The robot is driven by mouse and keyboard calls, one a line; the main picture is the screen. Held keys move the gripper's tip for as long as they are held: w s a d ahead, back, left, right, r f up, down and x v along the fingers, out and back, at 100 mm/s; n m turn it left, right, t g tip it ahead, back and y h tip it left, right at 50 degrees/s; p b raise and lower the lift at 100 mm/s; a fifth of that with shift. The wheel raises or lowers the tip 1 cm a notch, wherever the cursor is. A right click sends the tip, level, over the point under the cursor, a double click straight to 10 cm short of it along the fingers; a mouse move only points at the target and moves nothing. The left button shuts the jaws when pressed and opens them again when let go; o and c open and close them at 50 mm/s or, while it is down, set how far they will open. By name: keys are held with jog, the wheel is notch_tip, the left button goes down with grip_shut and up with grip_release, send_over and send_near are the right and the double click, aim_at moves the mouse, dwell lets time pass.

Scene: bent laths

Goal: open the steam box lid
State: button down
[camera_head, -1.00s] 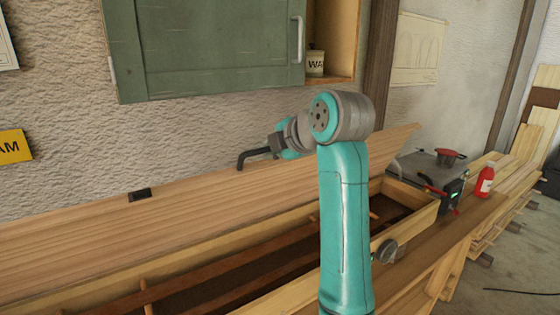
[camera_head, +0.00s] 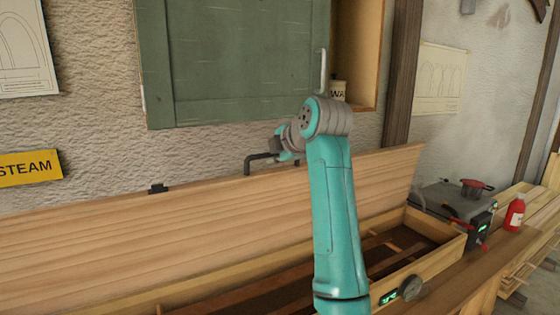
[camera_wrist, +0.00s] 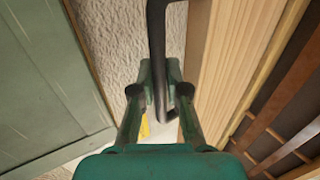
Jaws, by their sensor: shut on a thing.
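The steam box lid (camera_head: 200,228) is a long plank-wood panel. It stands raised at a steep angle along the back of the box, near the wall. The steam box (camera_head: 440,262) is open below it, with wooden slats inside. A dark bent handle (camera_head: 258,157) sticks up at the lid's top edge. My gripper (camera_head: 287,158) is at this handle, partly hidden by my wrist. In the wrist view my gripper (camera_wrist: 159,80) has its fingers shut on the dark handle (camera_wrist: 157,30), with the lid (camera_wrist: 225,70) to the right.
A green cabinet (camera_head: 240,60) hangs on the wall just above my gripper. A yellow steam sign (camera_head: 28,168) is at the left. Stacked boards lie at the far right.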

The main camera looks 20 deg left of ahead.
jog(key=w+a, duration=0.4)
jog(key=a, duration=0.2)
jog(key=shift+w+r, duration=0.15)
jog(key=shift+w, duration=0.25)
jog(key=c, duration=0.9)
grip_release()
jog(key=shift+v, duration=4.5)
jog(key=s+d, duration=0.3)
jog(key=s+d+r, duration=0.1)
jog(key=s+d, duration=0.1)
jog(key=d, duration=0.2)
jog(key=s+d, duration=0.3)
jog(key=d, duration=0.1)
jog(key=shift+s+r, duration=0.35)
jog(key=shift+r, duration=0.05)
jog(key=shift+d, duration=0.1)
